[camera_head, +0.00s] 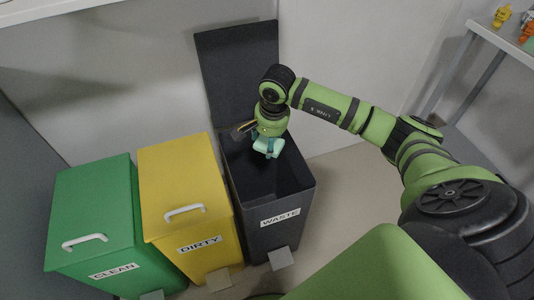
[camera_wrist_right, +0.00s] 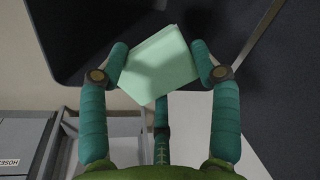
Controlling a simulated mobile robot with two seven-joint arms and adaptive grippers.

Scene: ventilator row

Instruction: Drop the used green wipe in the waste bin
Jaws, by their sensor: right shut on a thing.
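The green wipe (camera_head: 268,147) is a pale green folded piece held by my right gripper (camera_head: 266,138). In the right wrist view the wipe (camera_wrist_right: 160,64) sits between the two teal fingers of my right gripper (camera_wrist_right: 160,68), which are shut on it. The waste bin (camera_head: 269,216) is dark grey with a white WASTE label, and its lid (camera_head: 240,70) stands open against the wall. In the head view the gripper and wipe are over the bin's open mouth; their exact height relative to the rim is hard to tell. My left gripper is not in view.
A yellow bin (camera_head: 186,190) labelled DIRTY stands just left of the waste bin, and a green bin (camera_head: 95,215) labelled CLEAN stands further left. Both have closed lids with white handles. A shelf table (camera_head: 490,50) is at the upper right. Bare floor shows right of the waste bin.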

